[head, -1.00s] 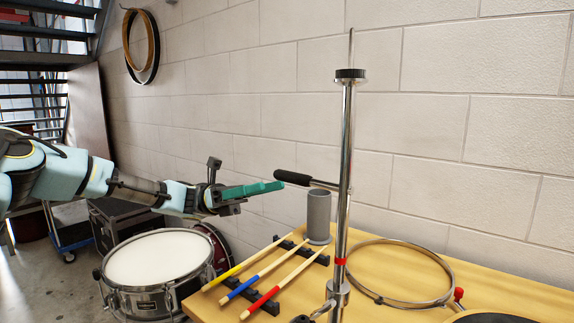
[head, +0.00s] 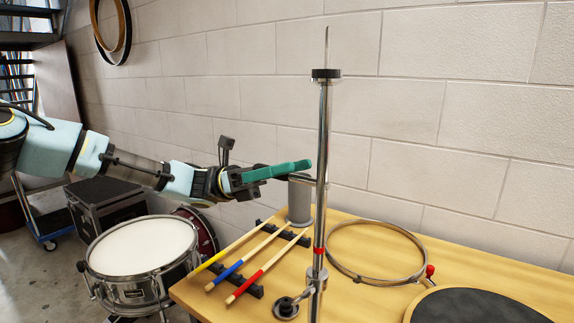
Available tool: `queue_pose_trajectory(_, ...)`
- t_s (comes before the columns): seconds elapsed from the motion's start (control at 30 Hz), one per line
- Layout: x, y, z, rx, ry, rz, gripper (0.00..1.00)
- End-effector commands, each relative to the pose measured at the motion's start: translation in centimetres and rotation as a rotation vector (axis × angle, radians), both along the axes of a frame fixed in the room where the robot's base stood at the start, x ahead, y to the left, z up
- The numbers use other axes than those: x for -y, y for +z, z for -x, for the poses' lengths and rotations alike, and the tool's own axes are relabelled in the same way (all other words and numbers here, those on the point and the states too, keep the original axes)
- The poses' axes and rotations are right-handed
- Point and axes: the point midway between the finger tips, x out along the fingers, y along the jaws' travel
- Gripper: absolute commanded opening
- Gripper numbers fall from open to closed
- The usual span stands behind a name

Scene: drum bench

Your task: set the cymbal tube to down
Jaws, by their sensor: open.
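The chrome cymbal tube (head: 323,130) stands upright at the bench's front, with a black collar (head: 325,75) near its top and a thin rod above. A red band (head: 319,251) circles it low down, just above the clamp (head: 318,275). A side bar juts left from the tube; its black grip is mostly hidden by my gripper. My gripper (head: 300,168), with green fingers, is open at that bar, close to the tube's left side. I cannot tell whether the fingers touch the grip.
The wooden bench (head: 375,290) holds several drumsticks (head: 238,267) on a black rack, a grey cup (head: 299,203), a metal hoop (head: 420,268) and a dark pad (head: 478,308). A snare drum (head: 140,245) stands at left. A block wall (head: 440,115) is behind.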

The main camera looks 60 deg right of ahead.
Motion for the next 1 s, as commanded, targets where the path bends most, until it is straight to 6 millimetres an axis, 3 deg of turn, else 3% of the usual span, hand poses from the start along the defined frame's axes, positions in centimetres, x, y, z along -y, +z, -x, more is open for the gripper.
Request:
queue_pose_trajectory(0.13,0.0,-0.02,0.0,0.0,0.0,0.0,0.56)
queue_pose_trajectory(0.63,0.0,-0.02,-0.02,0.0,0.0,0.0,0.0)
queue_pose_trajectory(1.0,0.0,-0.02,-0.04,0.0,0.0,0.0,0.0)
